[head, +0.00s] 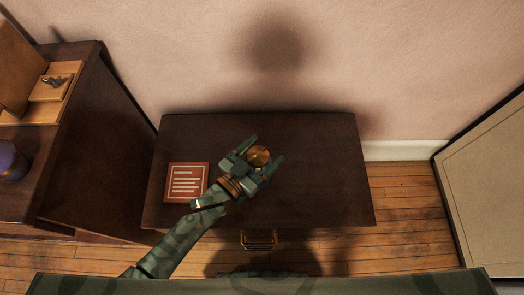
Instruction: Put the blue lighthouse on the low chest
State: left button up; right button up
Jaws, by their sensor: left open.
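The low chest (320,190) is a dark brown piece with a brass handle on its front, standing against the wall. My left gripper (267,149) is over the middle of the chest top, with its fingers apart. A round, shiny amber-brown thing (258,156) shows between the fingers. From straight above I cannot tell whether it is the top of the lighthouse, and no blue shows on it. I cannot tell whether the fingers touch it. My right gripper is not in view.
A red card with white lines (187,182) lies on the chest's left part. The chest's right part is clear. A taller dark cabinet (100,150) stands at left, with a purple-blue round object (12,161) at the picture's edge. A framed panel (490,190) leans at right.

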pick_arm(q)
jog(key=p+v, duration=0.3)
jog(key=v, duration=0.9)
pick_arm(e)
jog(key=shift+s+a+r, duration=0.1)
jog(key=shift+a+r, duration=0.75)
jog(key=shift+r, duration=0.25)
pick_arm(q)
jog(key=shift+a, duration=0.1)
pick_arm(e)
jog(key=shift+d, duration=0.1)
pick_arm(q)
jog(key=shift+s, duration=0.1)
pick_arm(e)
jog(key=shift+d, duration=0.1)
